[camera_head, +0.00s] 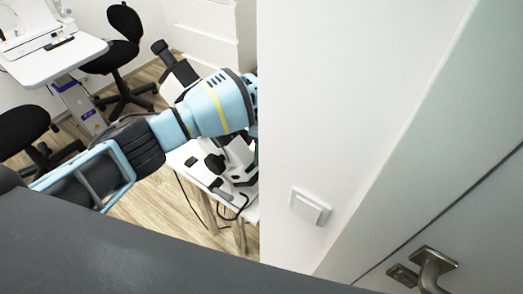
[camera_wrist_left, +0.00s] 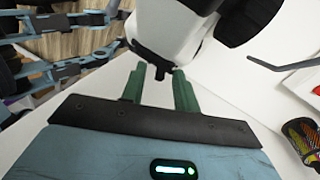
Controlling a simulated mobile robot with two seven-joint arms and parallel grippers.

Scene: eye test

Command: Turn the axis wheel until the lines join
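In the head view my left arm, light blue and black, reaches from the left to a white and black eye-test instrument (camera_head: 238,155) on a white table (camera_head: 180,160). The white wall edge hides that arm's far end and its gripper. In the left wrist view my left gripper (camera_wrist_left: 159,72) has two green fingers standing apart. They point at the underside of the white instrument body (camera_wrist_left: 170,22). A small black part (camera_wrist_left: 153,58) of it lies at and between the fingertips; I cannot tell whether they touch it. No axis wheel or lines can be made out. My right gripper is not in view.
A white wall (camera_head: 335,110) with a light switch (camera_head: 311,206) stands close on the right, beside a door handle (camera_head: 432,268). Black chairs (camera_head: 122,50) and another table (camera_head: 50,62) are at the left.

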